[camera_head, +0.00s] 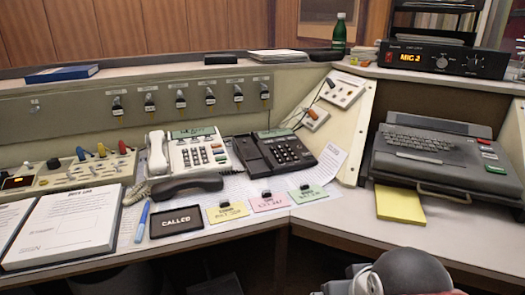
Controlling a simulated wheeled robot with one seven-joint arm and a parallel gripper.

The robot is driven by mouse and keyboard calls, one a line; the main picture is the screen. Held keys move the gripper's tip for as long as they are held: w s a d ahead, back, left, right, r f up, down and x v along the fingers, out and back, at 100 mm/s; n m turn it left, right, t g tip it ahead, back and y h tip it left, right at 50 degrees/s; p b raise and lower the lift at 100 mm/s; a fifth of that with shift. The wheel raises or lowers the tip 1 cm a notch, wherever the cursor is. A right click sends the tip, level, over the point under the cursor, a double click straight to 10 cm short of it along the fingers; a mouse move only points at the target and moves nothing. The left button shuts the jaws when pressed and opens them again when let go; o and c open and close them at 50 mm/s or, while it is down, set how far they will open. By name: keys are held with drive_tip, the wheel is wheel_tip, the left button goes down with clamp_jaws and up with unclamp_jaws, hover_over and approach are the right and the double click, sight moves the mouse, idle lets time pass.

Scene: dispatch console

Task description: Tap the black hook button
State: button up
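A black desk phone (283,150) with a keypad sits on the console, right of a white phone (196,150). Its left side is an empty cradle. A black hook button is too small to make out there. A black handset (186,187) lies off its cradle on the desk, in front of the white phone. The white phone has its own white handset (157,152) at its left side. Part of my arm shows at the bottom edge, right of centre, well below the phones. No gripper fingers can be made out.
Yellow, pink and green cards (268,202) with black clips and a black "CALLED" plate (177,222) lie before the phones. A sloped panel (345,120) rises right of the black phone. A typewriter-like machine (445,155) stands further right. Bare desktop (350,215) lies between.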

idle(0.3)
clamp_jaws()
idle(0.6)
idle(1.0)
